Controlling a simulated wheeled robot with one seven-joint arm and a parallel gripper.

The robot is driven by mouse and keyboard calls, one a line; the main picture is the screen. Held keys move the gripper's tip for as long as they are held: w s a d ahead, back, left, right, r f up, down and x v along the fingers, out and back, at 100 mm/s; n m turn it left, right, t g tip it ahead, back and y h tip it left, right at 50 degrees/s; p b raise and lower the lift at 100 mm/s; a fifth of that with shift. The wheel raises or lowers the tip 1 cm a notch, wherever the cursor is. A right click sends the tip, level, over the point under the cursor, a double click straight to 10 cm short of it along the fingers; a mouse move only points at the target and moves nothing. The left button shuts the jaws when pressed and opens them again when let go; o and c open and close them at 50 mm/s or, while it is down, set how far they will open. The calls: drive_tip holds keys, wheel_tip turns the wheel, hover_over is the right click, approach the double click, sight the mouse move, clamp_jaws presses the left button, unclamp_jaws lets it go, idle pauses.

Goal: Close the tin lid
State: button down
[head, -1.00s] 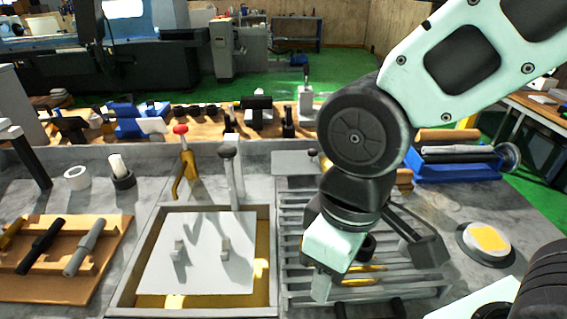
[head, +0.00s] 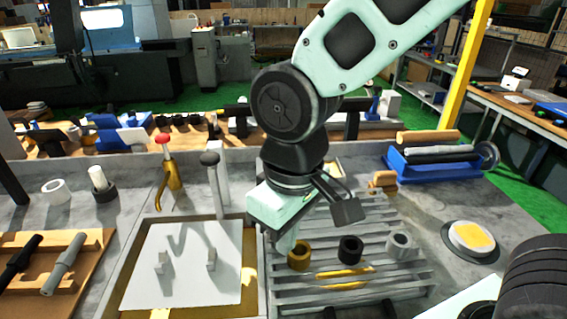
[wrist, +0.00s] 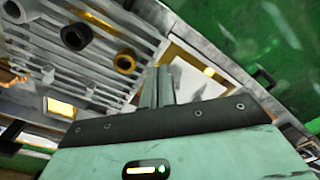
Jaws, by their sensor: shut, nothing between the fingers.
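An open box that looks like the tin (wrist: 60,107) shows in the wrist view, with a pale rim and a gold inside, beyond the slatted rack. In the head view, only a small pale part of it (head: 328,168) shows behind my wrist. A pale panel beyond its opening in the wrist view may be its lid; I cannot tell its angle. My gripper (head: 284,246) points down near the rack's left edge, on the near side of the tin and apart from it. In the wrist view its fingers (wrist: 158,88) are together and empty.
The slatted rack (head: 390,270) carries gold, black and grey rings. A framed tray (head: 250,262) with a white plate (head: 190,262) is at left. Two upright levers, one red-knobbed (head: 166,165), stand behind it. A blue stand (head: 435,165) and round yellow-topped disc (head: 472,238) are right.

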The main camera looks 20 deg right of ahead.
drive_tip(key=w+d+f+m+t+h+b, duration=0.1)
drive_tip(key=w+d+f+m+h+b, duration=0.15)
drive_tip(key=w, duration=0.95)
drive_tip(key=w+d+f+m+t+h+b, duration=0.1)
drive_tip(key=w+d+f+m+t+h, duration=0.15)
drive_tip(key=w, duration=1.05)
drive_tip(key=w+d+f+m+t+h+b, duration=0.1)
drive_tip(key=w+d+m+h, duration=0.15)
drive_tip(key=w, duration=0.95)
drive_tip(key=shift+m+y, duration=0.25)
drive_tip(key=shift+y, duration=0.2)
drive_tip(key=p+x, duration=0.3)
drive_tip(key=x, duration=0.7)
drive_tip(key=shift+a, duration=0.25)
drive_tip(key=d+p, duration=0.1)
drive_tip(key=d, duration=0.1)
drive_tip(key=shift+d+r, duration=0.1)
drive_tip(key=shift+d, duration=0.15)
drive_tip(key=shift+d+f, duration=0.2)
drive_tip(key=shift+d, duration=0.45)
drive_tip(key=shift+d, duration=0.1)
